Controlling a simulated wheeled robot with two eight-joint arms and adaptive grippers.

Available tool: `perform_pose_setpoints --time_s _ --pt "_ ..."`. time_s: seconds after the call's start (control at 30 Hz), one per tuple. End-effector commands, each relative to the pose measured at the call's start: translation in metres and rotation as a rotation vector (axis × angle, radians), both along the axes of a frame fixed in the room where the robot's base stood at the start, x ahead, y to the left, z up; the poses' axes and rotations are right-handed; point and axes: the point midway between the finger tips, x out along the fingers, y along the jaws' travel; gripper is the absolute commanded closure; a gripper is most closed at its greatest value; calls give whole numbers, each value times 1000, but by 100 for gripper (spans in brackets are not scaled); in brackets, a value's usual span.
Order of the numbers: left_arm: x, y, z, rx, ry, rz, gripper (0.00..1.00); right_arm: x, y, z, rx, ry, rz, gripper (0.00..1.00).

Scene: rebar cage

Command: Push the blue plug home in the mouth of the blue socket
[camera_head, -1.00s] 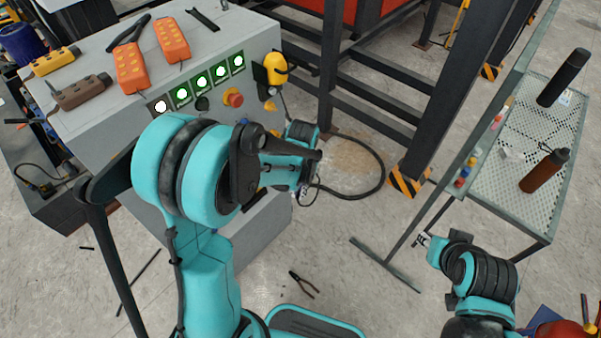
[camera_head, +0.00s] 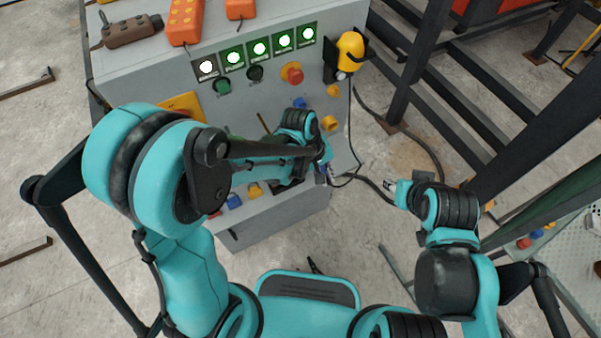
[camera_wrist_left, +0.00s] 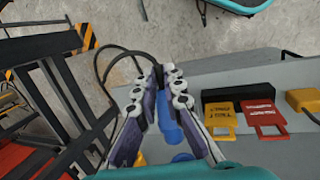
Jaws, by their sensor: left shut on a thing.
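My left gripper (camera_head: 324,174) is in front of the grey cabinet. In the left wrist view its fingers (camera_wrist_left: 160,78) are shut on the blue plug (camera_wrist_left: 168,118), with a dark cable curving away. A blue round part (camera_wrist_left: 183,157), apparently the blue socket, shows close to the plug near the bottom edge; the plug looks apart from it. In the head view a blue socket (camera_head: 298,102) shows on the cabinet front above my left wrist, its mouth unclear. My right gripper (camera_head: 389,186) is small, in free space right of the cabinet; its finger opening is unclear.
The cabinet (camera_head: 290,215) carries lit green indicators, a red button (camera_head: 292,74) and a yellow lamp-like holder (camera_head: 349,50). Dark steel beams (camera_head: 480,80) stand at right. The cable (camera_head: 375,186) loops near my right gripper.

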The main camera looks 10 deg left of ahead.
Motion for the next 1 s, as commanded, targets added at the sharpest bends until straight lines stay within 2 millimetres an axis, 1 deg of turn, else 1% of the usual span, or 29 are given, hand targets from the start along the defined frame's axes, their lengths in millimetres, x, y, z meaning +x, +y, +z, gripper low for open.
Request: perform_pose_setpoints --time_s 0.03,0.13,0.5,0.67,1.0 --pt "-6 -11 -1 -19 -4 24 100 0 0 -3 -1 0 -1 60" --pt "-8 -20 -1 -38 -8 59 100 0 0 -4 -1 0 -1 60" --pt "-9 -20 0 -38 -11 64 100 0 0 -5 -1 0 -1 60" --pt "0 -14 0 -37 -11 67 100 0 0 -5 0 0 0 60" --pt "27 6 0 -36 -11 66 100 0 0 -8 0 0 0 60"
